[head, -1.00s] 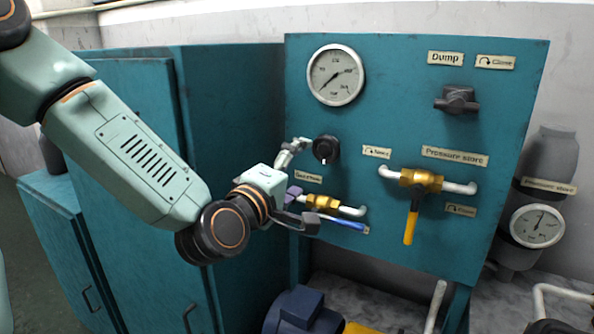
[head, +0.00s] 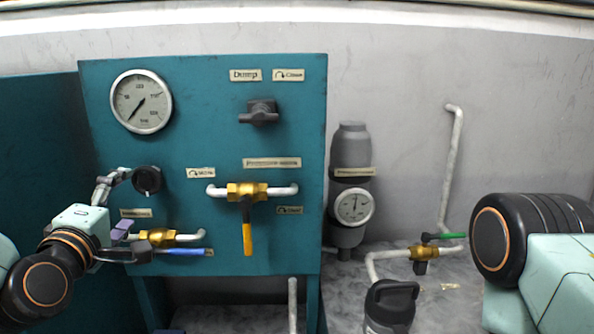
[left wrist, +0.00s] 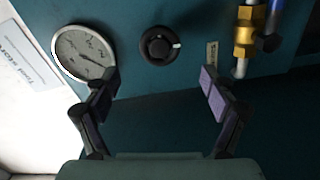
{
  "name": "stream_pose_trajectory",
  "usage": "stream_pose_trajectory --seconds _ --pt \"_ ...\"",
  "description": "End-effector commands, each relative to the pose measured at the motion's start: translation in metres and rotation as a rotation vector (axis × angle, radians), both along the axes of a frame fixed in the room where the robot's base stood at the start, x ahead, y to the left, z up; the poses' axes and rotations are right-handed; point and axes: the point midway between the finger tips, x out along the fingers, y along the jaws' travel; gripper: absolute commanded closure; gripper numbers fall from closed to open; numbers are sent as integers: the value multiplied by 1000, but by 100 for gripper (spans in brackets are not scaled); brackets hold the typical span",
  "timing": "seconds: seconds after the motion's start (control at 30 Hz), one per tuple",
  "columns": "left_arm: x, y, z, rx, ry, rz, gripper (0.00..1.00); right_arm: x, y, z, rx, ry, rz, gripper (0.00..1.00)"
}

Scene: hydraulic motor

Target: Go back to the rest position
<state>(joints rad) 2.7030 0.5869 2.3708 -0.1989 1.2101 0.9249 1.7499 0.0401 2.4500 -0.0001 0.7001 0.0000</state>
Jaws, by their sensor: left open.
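My left gripper (head: 132,207) is open and empty in front of the lower left of the teal panel (head: 215,105). In the head view its fingers show beside the black knob (head: 149,180) and partly cover the brass valve with the blue handle (head: 186,251). In the left wrist view the two fingers (left wrist: 157,80) stand wide apart with nothing between them. The black knob (left wrist: 158,46) is beyond the gap, with a gauge (left wrist: 84,53) on the left and a brass valve (left wrist: 246,32) on the right. My right arm shows at the right edge; its gripper is out of view.
The panel also bears a gauge (head: 141,101), a dump knob (head: 260,112) and a yellow-handled valve (head: 247,235). Right of it stand a grey accumulator (head: 350,150), a green-handled valve (head: 420,252) and a dark canister (head: 390,305). The wall area above is clear.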

Motion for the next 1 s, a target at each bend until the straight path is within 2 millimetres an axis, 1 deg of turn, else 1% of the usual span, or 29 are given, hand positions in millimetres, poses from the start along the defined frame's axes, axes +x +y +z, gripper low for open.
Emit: stream_pose_trajectory --seconds 0.3,0.5,0.7,1.0 --pt "48 2 0 5 0 -2 16 0 0 0 0 0 0 60" --pt "74 4 0 2 -1 -2 16 0 0 0 0 0 0 60" --pt "87 5 0 0 -1 -2 16 0 0 0 0 0 0 60" --pt "89 5 0 0 0 -2 16 0 0 0 0 0 0 60"
